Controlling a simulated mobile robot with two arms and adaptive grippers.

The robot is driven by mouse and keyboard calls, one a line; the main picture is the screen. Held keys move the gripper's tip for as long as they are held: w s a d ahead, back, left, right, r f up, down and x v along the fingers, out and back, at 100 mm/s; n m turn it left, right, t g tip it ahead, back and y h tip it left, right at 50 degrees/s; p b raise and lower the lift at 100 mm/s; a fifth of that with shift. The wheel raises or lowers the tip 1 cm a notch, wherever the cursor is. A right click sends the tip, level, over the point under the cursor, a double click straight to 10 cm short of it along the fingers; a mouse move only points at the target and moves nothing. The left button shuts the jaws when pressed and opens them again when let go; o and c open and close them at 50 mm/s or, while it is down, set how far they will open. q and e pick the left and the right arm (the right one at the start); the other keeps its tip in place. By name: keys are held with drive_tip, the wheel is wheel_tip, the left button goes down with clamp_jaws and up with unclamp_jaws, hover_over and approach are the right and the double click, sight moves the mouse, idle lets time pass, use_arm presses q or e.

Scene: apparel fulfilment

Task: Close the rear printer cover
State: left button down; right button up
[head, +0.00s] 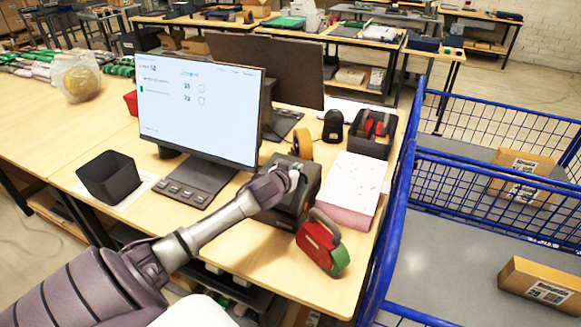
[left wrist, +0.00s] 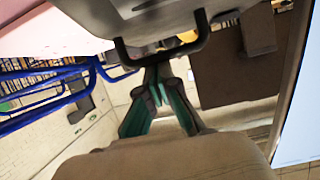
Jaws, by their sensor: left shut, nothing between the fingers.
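The dark grey printer (head: 290,208) sits on the wooden table, right of the monitor stand. My left arm comes in from the lower left, and its gripper (head: 295,172) is at the top of the printer, partly hiding it. I cannot tell whether it touches the cover, or whether the cover is fully down. In the left wrist view the left gripper (left wrist: 162,84) shows dark fingers with teal pads, shut with nothing between them. My right gripper is not in view.
A monitor (head: 200,105) stands left of the printer. A tape roll (head: 302,143) is behind it, a pink-sided paper stack (head: 352,190) right, and a red-green tape dispenser (head: 320,243) in front. A black bin (head: 108,177) is at left. A blue wire cart (head: 392,225) borders the table.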

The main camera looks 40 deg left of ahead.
use_arm(q)
drive_tip(key=r, duration=0.1)
drive_tip(key=w+r+p, duration=0.1)
drive_tip(key=r+p, duration=0.1)
drive_tip(key=shift+w+a+r, duration=0.25)
drive_tip(key=shift+w+r, duration=0.05)
drive_tip(key=shift+s+d+f+b, duration=0.2)
drive_tip(key=shift+s+b, duration=0.1)
drive_tip(key=shift+s, duration=0.05)
drive_tip(key=shift+s+d+f+b, duration=0.15)
drive_tip(key=shift+s+f+b, duration=0.1)
drive_tip(key=shift+s, duration=0.1)
drive_tip(key=b+v, duration=0.1)
drive_tip(key=v, duration=0.7)
drive_tip(key=shift+s, duration=0.2)
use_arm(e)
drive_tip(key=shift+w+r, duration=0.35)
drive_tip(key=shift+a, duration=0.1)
